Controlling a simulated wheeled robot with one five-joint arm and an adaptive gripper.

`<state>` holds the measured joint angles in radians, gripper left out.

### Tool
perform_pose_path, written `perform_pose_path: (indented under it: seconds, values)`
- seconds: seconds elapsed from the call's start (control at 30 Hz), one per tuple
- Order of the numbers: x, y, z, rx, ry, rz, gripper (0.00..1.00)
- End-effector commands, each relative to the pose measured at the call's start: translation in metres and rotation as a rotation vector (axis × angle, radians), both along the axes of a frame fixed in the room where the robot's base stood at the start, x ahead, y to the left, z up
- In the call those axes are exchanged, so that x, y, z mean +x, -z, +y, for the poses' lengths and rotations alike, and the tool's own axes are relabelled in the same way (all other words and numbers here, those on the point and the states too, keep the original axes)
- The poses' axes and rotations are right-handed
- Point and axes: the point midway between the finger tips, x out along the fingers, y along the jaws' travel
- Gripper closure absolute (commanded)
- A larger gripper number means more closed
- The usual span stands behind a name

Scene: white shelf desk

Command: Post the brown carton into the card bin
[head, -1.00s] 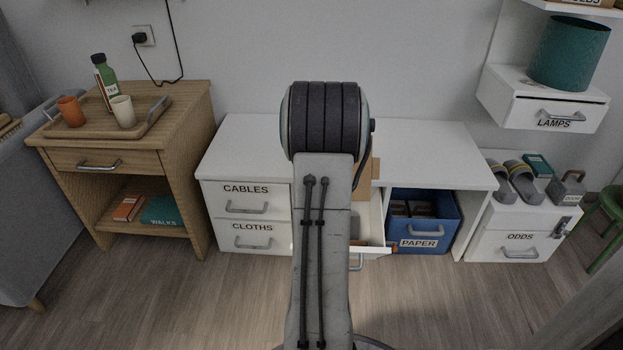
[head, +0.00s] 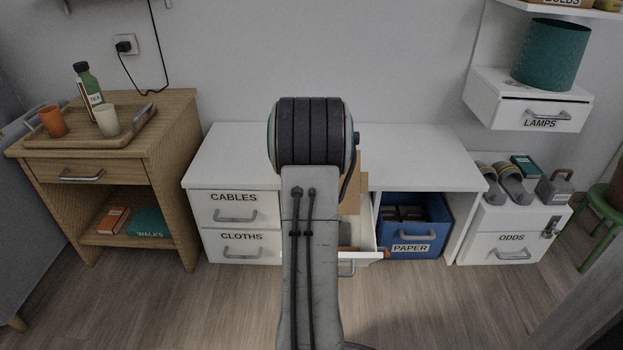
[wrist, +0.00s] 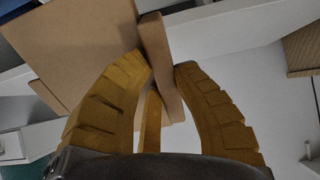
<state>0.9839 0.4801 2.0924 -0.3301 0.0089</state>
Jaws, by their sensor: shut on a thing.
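The brown carton (wrist: 156,45) shows in the wrist view as a narrow brown piece between the yellow fingers of my gripper (wrist: 161,68), which is shut on it. A wide brown panel (wrist: 75,45) lies just left of it; I cannot tell whether it is part of the carton. In the head view my arm hides the gripper, and brown cardboard (head: 351,190) shows just right of the arm, above the open drawer (head: 367,240). I cannot make out a bin labelled card; it may be hidden behind my arm.
The blue PAPER bin (head: 412,228) stands in the desk's open bay. CABLES (head: 233,209) and CLOTHS (head: 241,247) drawers are shut on the left. The white desktop (head: 420,155) is clear. A wooden side table (head: 105,165) stands left, an ODDS cabinet (head: 505,240) right.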

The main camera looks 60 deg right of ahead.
Motion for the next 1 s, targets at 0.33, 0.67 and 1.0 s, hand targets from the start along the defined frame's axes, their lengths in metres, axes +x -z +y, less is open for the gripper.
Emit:
perform_pose_path:
  seconds: [0.33,0.67,1.0]
  values:
    - [0.0,0.037,0.0,0.001,0.0,0.001,1.0]
    - [0.0,0.071,0.0,0.001,0.0,0.001,1.0]
    - [0.0,0.102,0.0,-0.001,0.0,-0.001,1.0]
